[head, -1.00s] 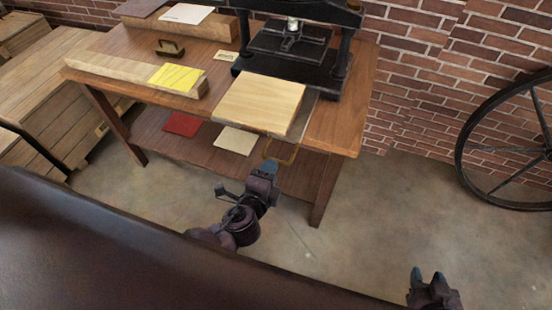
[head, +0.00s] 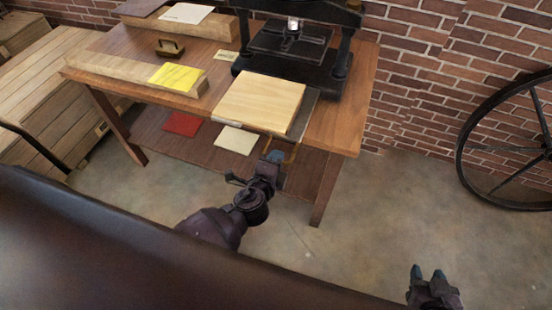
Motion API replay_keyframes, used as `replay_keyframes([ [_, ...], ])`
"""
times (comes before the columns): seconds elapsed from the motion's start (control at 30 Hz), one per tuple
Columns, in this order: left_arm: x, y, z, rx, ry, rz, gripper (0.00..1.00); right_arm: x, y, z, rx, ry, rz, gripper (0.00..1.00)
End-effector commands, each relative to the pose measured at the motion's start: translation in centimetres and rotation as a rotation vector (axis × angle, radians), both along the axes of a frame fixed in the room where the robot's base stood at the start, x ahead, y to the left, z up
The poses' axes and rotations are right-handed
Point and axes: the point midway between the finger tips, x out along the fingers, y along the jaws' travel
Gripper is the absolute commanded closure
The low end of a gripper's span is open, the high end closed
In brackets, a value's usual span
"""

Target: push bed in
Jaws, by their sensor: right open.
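The black hand press (head: 297,52) stands on the wooden table. Its bed (head: 308,108) sticks out toward me, with a pale wooden board (head: 260,102) on top. A brass loop handle (head: 293,155) hangs at the bed's front edge. My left gripper (head: 275,157) is at this handle, its blue fingertips overlapping the loop in the head view. I cannot tell whether it touches the handle or how far its fingers are apart. My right gripper (head: 428,272) is open and empty, over the floor at the lower right.
On the table are a yellow sheet (head: 177,77) on a long wooden block (head: 125,74) and a small brass-handled tool (head: 170,49). Red (head: 183,123) and cream (head: 236,139) sheets lie on the lower shelf. A spoked wheel (head: 470,135) leans at right.

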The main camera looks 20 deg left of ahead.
Motion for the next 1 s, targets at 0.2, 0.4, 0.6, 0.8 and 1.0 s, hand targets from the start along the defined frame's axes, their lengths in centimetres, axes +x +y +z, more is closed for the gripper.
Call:
replay_keyframes([
  [0.2,0.0,0.0,0.0,0.000,0.000,0.000,1.00,-0.1,0.0,-0.1,0.000,0.002,0.000,0.57],
  [0.4,0.4,0.0,0.0,0.000,0.000,0.000,1.00,-0.6,-0.1,-0.4,0.000,0.011,-0.004,0.57],
  [0.6,2.8,-0.1,0.0,0.000,-0.003,0.000,1.00,-1.1,-0.2,-1.0,0.000,0.023,-0.006,0.57],
  [0.8,7.5,-0.3,0.0,0.000,-0.003,0.001,1.00,-1.1,-0.2,-1.8,0.000,0.027,-0.005,0.57],
  [1.0,13.0,-0.5,-0.2,0.001,-0.001,-0.001,1.00,-1.1,-0.1,-3.3,0.000,0.034,-0.003,0.57],
])
